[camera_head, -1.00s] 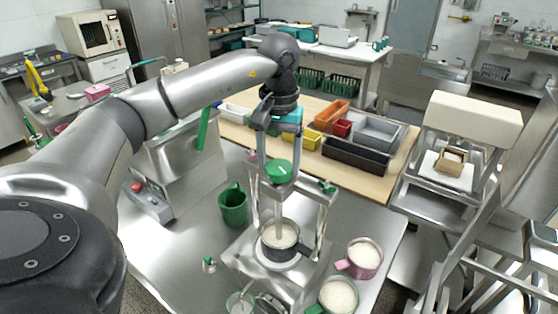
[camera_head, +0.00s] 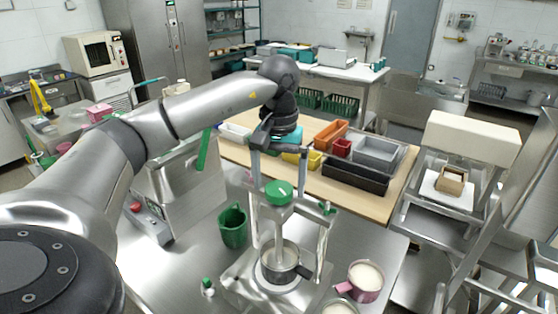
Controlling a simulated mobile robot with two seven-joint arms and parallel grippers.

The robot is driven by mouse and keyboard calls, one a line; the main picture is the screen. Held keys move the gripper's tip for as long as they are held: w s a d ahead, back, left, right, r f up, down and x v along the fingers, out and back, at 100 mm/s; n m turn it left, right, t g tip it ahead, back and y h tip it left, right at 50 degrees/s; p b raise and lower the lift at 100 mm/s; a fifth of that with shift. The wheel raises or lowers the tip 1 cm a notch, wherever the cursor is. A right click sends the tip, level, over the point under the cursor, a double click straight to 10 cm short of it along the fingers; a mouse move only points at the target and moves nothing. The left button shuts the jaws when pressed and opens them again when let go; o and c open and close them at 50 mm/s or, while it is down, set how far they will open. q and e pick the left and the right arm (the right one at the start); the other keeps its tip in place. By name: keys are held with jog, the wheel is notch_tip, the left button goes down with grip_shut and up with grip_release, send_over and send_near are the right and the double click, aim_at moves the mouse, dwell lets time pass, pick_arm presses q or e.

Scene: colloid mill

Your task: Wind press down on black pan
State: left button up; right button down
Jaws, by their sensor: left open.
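The press (camera_head: 322,225) is a metal frame with a green round knob (camera_head: 278,194) on top and a rod running down its middle. The black pan (camera_head: 292,277), filled with a pale substance, sits at the base of the press under the rod. My left gripper (camera_head: 257,140) is open, above and slightly behind the press's knob, apart from it. My right gripper is not in view.
A green mug (camera_head: 234,228) stands left of the press, and a pink pan (camera_head: 362,282) to its right. A small green-capped bottle (camera_head: 208,288) is at the front. A wooden table (camera_head: 385,200) with bins lies behind.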

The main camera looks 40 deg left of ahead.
aim_at(279, 187)
pick_arm(q)
notch_tip(279, 187, up, 7)
jog(key=shift+w+f, duration=0.1)
notch_tip(279, 187, up, 8)
jog(key=p, duration=0.4)
dwell(0.5)
